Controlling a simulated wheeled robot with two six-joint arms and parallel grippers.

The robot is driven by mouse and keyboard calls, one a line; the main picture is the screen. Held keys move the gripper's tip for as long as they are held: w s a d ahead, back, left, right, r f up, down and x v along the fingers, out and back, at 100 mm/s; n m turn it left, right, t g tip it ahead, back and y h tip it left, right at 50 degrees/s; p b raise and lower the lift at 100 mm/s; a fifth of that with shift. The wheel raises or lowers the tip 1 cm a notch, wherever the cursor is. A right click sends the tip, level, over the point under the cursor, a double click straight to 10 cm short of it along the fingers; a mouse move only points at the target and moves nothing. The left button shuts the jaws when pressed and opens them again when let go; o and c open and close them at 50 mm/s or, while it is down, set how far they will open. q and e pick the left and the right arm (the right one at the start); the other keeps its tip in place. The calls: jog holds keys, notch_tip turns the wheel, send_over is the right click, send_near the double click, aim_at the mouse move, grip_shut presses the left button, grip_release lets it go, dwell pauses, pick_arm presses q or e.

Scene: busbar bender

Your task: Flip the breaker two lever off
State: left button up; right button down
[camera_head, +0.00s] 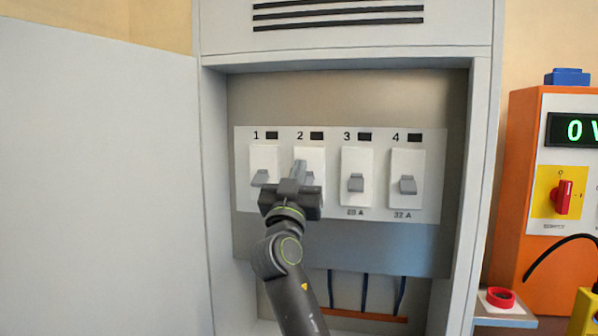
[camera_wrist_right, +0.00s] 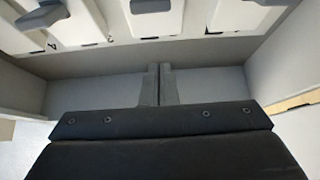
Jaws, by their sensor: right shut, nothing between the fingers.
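The breaker two (camera_head: 316,160) is a white switch under the number 2 on the panel (camera_head: 437,165) in the head view. Its grey lever is mostly hidden behind my right gripper (camera_head: 299,170). My right gripper is shut and empty, its fingertips pointing up in front of breaker two. I cannot tell whether they touch the lever. In the right wrist view the closed fingers (camera_wrist_right: 154,84) stand upright in the middle, below the white breakers, which show upside down along the top. My left gripper is out of view.
Breakers one (camera_head: 264,158), three (camera_head: 356,163) and four (camera_head: 408,165) flank breaker two closely. The cabinet's side walls frame the panel, and its open door (camera_head: 100,180) fills the left. An orange machine (camera_head: 518,180) stands at right, beside a red button (camera_head: 500,297).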

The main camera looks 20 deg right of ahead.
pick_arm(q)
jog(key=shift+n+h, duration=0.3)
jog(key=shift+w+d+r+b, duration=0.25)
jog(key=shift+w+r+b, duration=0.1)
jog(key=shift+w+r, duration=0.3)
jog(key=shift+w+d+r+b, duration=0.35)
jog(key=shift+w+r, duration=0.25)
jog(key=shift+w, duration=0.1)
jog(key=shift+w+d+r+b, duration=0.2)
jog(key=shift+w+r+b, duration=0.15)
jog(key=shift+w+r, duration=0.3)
pick_arm(e)
jog(key=f+v, duration=0.1)
jog(key=v, duration=0.7)
jog(key=shift+w+d+f, duration=0.2)
jog(key=shift+f, duration=0.15)
